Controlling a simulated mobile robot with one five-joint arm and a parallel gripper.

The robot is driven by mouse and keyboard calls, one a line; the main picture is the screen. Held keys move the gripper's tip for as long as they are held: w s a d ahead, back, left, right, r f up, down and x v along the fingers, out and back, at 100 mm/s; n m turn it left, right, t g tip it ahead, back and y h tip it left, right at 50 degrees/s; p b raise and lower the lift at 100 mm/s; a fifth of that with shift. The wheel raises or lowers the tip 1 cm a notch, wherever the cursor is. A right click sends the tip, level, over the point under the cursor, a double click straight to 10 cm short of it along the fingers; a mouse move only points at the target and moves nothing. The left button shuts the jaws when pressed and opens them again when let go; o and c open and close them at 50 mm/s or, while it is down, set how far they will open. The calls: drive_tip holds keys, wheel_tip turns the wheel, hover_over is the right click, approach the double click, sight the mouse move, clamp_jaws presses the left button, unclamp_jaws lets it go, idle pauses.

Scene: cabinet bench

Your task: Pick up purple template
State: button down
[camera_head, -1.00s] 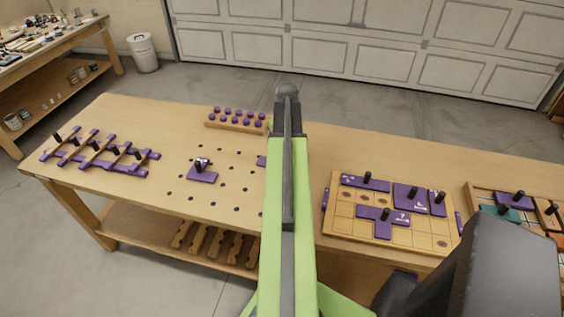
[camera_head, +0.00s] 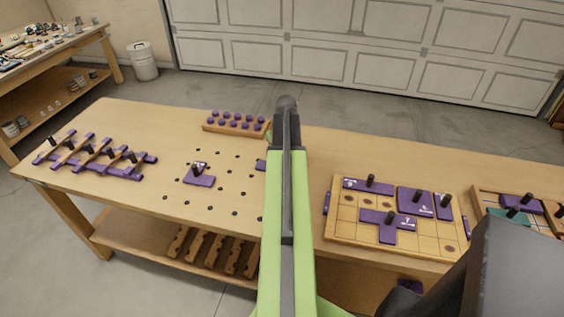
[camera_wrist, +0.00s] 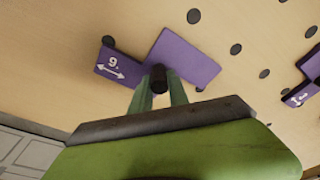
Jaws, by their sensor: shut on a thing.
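A purple template (camera_wrist: 185,58) marked with a 9 and a double arrow fills the middle of the wrist view, over the pale perforated bench top. Its upright black knob (camera_wrist: 159,79) stands between the two green fingers of my gripper (camera_wrist: 159,92), which is shut on it. I cannot tell whether the template touches the bench or is slightly above it. In the head view only a small purple edge (camera_head: 261,165) shows left of my arm, which hides the gripper. Another purple template (camera_head: 199,178) with a black knob lies to the left; part of it shows in the wrist view (camera_wrist: 301,94).
A wooden peg block (camera_head: 236,131) is at the back. A wooden grid board (camera_head: 346,228) holds purple templates at the right, beside another tray (camera_head: 479,201). Open perforated bench lies left of my arm.

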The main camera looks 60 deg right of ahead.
idle(0.3)
drive_tip(key=r+p, duration=0.3)
drive_tip(key=s+r+p, duration=0.1)
drive_tip(key=r+p, duration=0.1)
drive_tip(key=shift+d+r, duration=0.2)
drive_tip(key=s+d+r+p, duration=0.4)
drive_tip(key=s+r+p, duration=0.1)
drive_tip(key=s, duration=0.4)
drive_tip(key=shift+s+d+r+p, duration=0.15)
drive_tip(key=shift+s+r+p, duration=0.2)
drive_tip(key=shift+p, duration=0.15)
drive_tip(key=shift+f, duration=0.1)
